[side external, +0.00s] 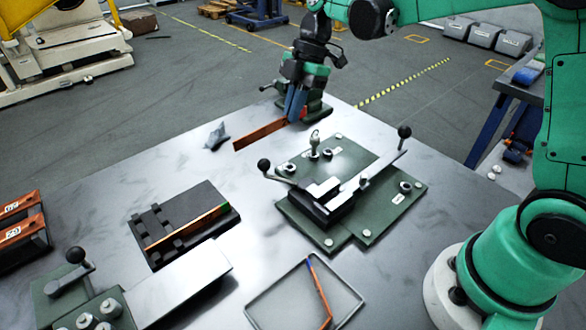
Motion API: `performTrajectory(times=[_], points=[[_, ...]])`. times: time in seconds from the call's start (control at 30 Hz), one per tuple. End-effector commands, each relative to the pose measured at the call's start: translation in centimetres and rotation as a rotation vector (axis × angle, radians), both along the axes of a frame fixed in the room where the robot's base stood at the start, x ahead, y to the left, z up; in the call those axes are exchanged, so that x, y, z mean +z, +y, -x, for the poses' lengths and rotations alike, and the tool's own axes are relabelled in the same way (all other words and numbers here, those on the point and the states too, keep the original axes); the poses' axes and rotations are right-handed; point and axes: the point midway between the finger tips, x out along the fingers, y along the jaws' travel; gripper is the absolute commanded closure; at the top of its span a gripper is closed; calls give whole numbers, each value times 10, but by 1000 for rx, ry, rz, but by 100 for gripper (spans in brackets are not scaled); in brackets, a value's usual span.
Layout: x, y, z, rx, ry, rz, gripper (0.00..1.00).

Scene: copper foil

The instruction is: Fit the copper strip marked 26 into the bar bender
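My gripper (294,116) is at the back of the table, pointing down. Its blue-grey fingers appear shut on the right end of a copper strip (260,134). The strip stands on edge and reaches out to the left, low over the table; I cannot tell whether it touches the top. No number shows on it. A green bench device (318,108) stands right behind the fingers and is partly hidden by them. The bar bender appears to be the green plate (380,215) with two black-knobbed levers and upright pins, nearer the camera and right of the strip.
A dark slotted block (215,195) holds a thin copper piece. A wire-rimmed tray (262,293) holds a bent one. A green-based lever tool (50,300) is at front left. Labelled copper pieces (18,232) lie at the left edge. A grey scrap (216,137) lies left of the strip.

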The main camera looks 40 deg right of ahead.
Motion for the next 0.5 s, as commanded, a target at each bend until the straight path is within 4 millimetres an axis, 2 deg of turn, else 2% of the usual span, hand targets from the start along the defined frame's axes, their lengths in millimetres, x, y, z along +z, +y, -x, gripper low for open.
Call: performTrajectory(times=[0.03, 0.1, 0.2, 0.33, 0.5], points=[[-1, -20, 18, -11, 1, -1, 100], [-3, -41, 44, -12, 2, -5, 100], [-6, -61, 76, -9, 2, -12, 100], [-11, -74, 105, -4, 0, -20, 100], [-16, -78, 119, 0, 0, -25, 100]])
